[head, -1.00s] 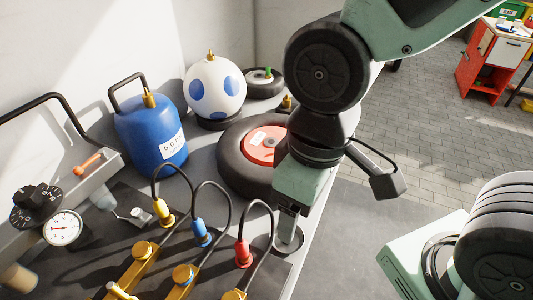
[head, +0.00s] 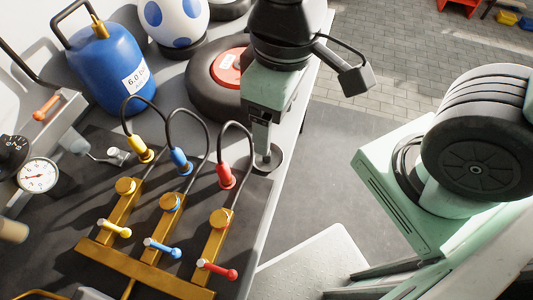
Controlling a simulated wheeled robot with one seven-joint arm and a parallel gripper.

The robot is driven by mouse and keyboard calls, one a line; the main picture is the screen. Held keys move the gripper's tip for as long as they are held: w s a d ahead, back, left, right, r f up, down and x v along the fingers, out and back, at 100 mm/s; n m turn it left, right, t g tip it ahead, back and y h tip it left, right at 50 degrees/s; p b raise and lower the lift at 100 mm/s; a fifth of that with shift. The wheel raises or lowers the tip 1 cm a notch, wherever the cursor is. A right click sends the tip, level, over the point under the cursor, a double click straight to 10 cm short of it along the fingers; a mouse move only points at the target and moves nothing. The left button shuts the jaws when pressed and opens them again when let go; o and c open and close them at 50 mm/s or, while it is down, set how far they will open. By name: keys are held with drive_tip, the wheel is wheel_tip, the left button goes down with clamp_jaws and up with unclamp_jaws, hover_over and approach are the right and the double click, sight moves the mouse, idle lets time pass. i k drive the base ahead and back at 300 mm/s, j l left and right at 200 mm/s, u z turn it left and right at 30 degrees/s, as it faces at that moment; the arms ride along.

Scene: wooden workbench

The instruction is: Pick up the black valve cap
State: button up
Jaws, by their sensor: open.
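My gripper (head: 263,163) points down at the right edge of the bench, with its fingertips at a small dark round dish (head: 277,166). It is open. I see the fingers nearly edge-on, so the gap between them is hard to make out. I cannot pick out the black valve cap; it may be hidden behind the fingers or too small and dark to tell.
A black tyre with a red hub (head: 229,69) lies just behind my gripper. Black hoses with yellow, blue and red fittings (head: 226,176) rise close on the left from a brass manifold (head: 150,268). A blue gas bottle (head: 108,75) stands farther left.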

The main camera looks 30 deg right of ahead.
sight(266, 159)
drive_tip(key=k+u, duration=0.1)
drive_tip(key=k, duration=0.55)
drive_tip(key=l+u, duration=0.1)
drive_tip(key=u, duration=0.35)
drive_tip(key=l+u, duration=0.15)
drive_tip(key=u, duration=0.3)
drive_tip(key=l+u, duration=0.1)
drive_tip(key=u, duration=0.4)
drive_tip(key=k+l, duration=0.1)
drive_tip(key=l, duration=0.35)
drive_tip(key=k+l, duration=0.1)
drive_tip(key=l, duration=0.35)
drive_tip(key=k+l, duration=0.15)
drive_tip(key=l, duration=0.3)
drive_tip(key=k+l, duration=0.1)
drive_tip(key=l, duration=0.35)
